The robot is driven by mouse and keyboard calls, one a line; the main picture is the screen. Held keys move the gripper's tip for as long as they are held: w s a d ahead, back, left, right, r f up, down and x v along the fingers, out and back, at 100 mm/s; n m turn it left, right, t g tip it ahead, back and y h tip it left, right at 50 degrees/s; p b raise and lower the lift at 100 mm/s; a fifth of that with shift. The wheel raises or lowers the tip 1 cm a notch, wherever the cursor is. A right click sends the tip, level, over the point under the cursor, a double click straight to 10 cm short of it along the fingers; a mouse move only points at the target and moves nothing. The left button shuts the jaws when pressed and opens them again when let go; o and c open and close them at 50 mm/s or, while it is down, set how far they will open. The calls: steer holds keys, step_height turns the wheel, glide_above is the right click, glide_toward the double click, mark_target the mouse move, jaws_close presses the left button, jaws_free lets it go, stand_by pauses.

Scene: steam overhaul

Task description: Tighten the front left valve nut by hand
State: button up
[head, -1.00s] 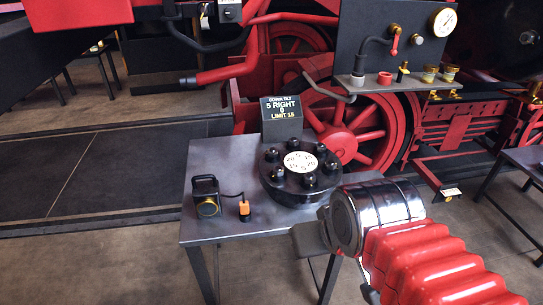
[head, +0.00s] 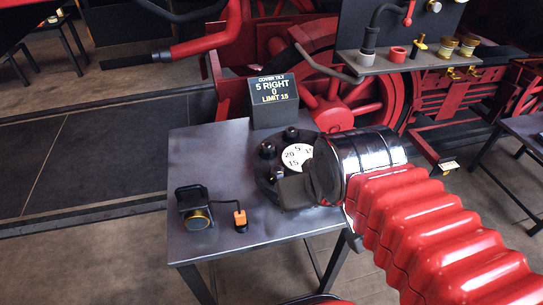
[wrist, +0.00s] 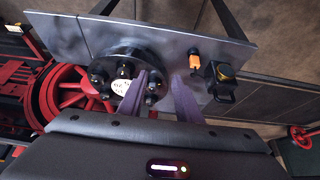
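The round dark valve cover (head: 256,163) sits on the table, with a white numbered dial (head: 296,156) in its middle and several black nuts around it. A back left nut (head: 267,150) and a rear nut (head: 291,132) show in the head view; the front and right part is hidden behind my gripper (head: 288,190). In the wrist view my gripper (wrist: 163,80) has two purple-grey fingers apart, pointing at the cover's edge. A dark nut (wrist: 152,98) shows close beside the left finger; I cannot tell whether they touch.
A display (head: 273,95) behind the cover reads "COVER TILT 5 RIGHT 0 LIMIT 15". A black lamp-like box (head: 194,209) and an orange-topped piece (head: 240,218) stand on the table (head: 205,160) at left. The red locomotive wheel (head: 350,100) is behind.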

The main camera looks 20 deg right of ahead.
steer(key=shift+w, duration=0.3)
steer(key=o, duration=0.4)
steer(key=shift+w+d+r+n, duration=0.1)
steer(key=shift+w+r+n, duration=0.15)
steer(key=shift+w+n, duration=0.05)
step_height(320, 180, up, 2)
steer(key=n+g, duration=0.6)
steer(key=n, duration=1.3)
glide_above(277, 169)
steer(key=shift+r, duration=0.1)
step_height(277, 169, down, 14)
steer(key=shift+r, duration=0.1)
